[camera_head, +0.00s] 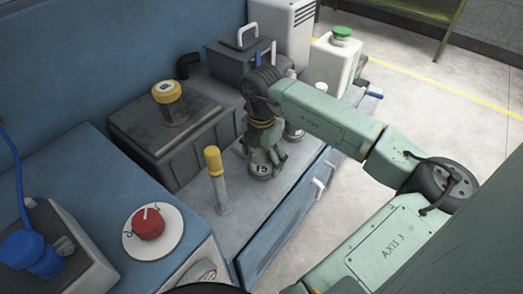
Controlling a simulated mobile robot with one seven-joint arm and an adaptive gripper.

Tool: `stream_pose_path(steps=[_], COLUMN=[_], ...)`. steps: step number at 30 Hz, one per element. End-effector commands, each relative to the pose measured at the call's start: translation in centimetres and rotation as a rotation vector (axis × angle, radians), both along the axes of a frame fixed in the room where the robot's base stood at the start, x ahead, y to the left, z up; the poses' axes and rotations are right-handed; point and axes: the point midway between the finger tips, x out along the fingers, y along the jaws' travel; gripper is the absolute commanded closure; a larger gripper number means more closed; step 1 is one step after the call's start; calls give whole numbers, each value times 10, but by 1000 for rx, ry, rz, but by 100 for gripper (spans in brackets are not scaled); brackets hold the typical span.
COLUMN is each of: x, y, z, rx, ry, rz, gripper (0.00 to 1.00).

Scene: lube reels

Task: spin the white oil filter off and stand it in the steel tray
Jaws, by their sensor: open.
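A short pale cylinder marked F5 (261,169), which looks like the white oil filter, stands on the grey deck in the head view. My gripper (264,157) points down right above it, open, with its fingers at the cylinder's upper part. I cannot tell whether they touch it. The cylinder's top is hidden by the gripper. Another small pale cylinder (293,133) shows partly behind my arm. I cannot make out a steel tray for certain.
A yellow-topped post (216,180) stands left of my gripper. A dark box with a yellow cap (168,93) is behind. A green-capped white jug (335,62) stands beyond my arm. A red knob (148,223) is at front left. The deck between post and F5 cylinder is clear.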

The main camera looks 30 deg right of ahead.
Motion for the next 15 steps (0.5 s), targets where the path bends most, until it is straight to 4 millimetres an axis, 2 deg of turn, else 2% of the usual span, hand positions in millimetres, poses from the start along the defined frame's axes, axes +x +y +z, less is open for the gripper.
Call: stream_pose_path(steps=[6, 15], x=[0, 0], y=[0, 0], z=[0, 0], rx=[0, 0], ry=[0, 0], rz=[0, 0], gripper=[20, 40])
